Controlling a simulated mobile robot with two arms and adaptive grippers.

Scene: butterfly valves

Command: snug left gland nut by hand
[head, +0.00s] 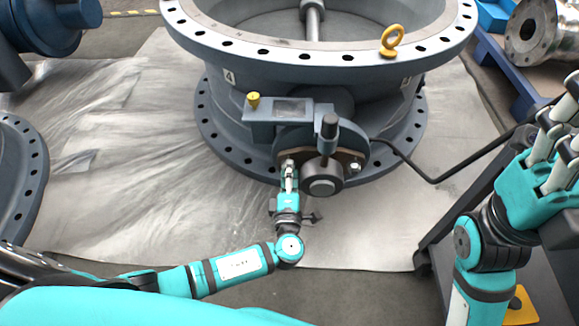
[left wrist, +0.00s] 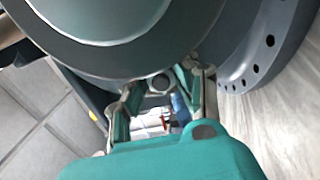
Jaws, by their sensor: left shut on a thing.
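The left gland nut (left wrist: 160,82) is a small metal hex shape between my left fingers in the left wrist view, below a large dark round body. The right gland nut (head: 355,167) is bare and silver at the flange's right side. My right gripper (head: 560,140) is raised at the right edge, away from the valve, its tips partly cut off.
The large grey butterfly valve (head: 230,45) lies flat on a metal sheet (head: 140,150). A yellow eyebolt (head: 391,40) stands on its rim. A black cable (head: 430,178) runs right from the gearbox. Other flanges stand at the left (head: 15,180) and upper right (head: 535,28).

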